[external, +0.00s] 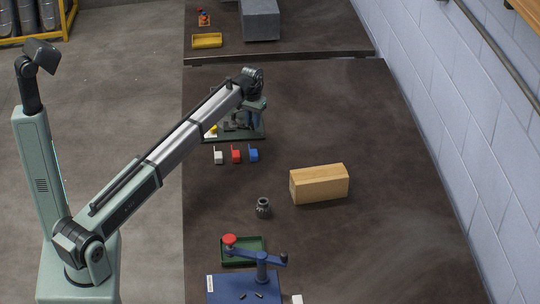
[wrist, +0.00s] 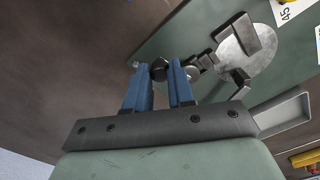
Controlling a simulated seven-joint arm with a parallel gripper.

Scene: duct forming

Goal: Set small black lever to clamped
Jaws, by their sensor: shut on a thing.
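My gripper (wrist: 165,80) has two blue fingers and is shut on the small black lever (wrist: 158,70), whose dark round knob shows between the fingertips in the wrist view. The lever belongs to a fixture on a green base plate (wrist: 200,30) with a round grey metal disc (wrist: 246,50) and dark metal brackets beside the fingers. In the external view my gripper (external: 252,118) is low over the fixture's base plate (external: 245,136). My arm hides much of the fixture there. I cannot tell the lever's exact angle.
White (external: 218,157), red (external: 236,156) and blue (external: 253,155) small parts sit in front of the fixture. A wooden block (external: 320,184), a dark gear-like part (external: 263,208), a green tray (external: 243,259) and a blue bench tool (external: 245,288) stand nearer. The table's right side is clear.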

